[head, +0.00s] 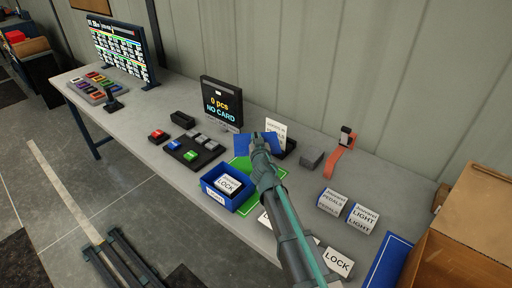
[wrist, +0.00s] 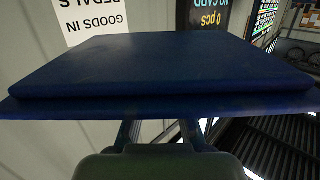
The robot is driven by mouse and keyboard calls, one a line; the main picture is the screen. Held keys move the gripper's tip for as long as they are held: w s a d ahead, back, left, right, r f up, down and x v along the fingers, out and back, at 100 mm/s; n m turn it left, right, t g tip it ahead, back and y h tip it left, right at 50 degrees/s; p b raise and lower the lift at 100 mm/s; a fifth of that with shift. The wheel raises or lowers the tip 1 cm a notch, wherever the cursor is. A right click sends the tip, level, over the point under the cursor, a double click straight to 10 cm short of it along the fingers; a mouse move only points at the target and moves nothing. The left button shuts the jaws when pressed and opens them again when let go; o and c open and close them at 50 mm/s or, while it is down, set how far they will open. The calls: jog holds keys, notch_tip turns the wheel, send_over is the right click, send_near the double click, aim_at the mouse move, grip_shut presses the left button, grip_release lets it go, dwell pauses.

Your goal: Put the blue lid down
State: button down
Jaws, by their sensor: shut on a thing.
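The blue lid (head: 244,146) is a flat dark-blue panel at the middle of the head view, behind the blue bin and in front of a white card. In the wrist view the lid (wrist: 160,68) fills the upper middle, broad and flat with a wider rim. My gripper (head: 262,147) is shut on the lid; its fingers (wrist: 160,133) reach the rim's near side. The lid seems raised above the table, but the exact gap is hidden. The open blue bin (head: 213,194), labelled LIGHT, holds a white LOCK box (head: 229,184) and stands on a green mat (head: 273,177).
White boxes (head: 332,202) marked PEDALS and LIGHT stand at right. A blue mat (head: 388,262) and cardboard box (head: 465,225) lie further right. A display (head: 220,103) and button box (head: 196,151) stand left of the lid. Bare table shows between the bin and buttons.

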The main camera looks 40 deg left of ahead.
jog(key=f, duration=0.1)
jog(key=w+a+f, duration=0.1)
jog(key=f, duration=0.1)
jog(key=shift+w+a, duration=0.3)
jog(key=shift+w, duration=0.1)
notch_tip(320, 180, down, 3)
jog(key=shift+w+a+f+b, duration=0.1)
jog(key=shift+f+b, duration=0.05)
jog(key=shift+b, duration=0.9)
jog(key=shift+f+b, duration=0.65)
jog(key=shift+b, duration=0.3)
jog(key=c, duration=1.2)
grip_release()
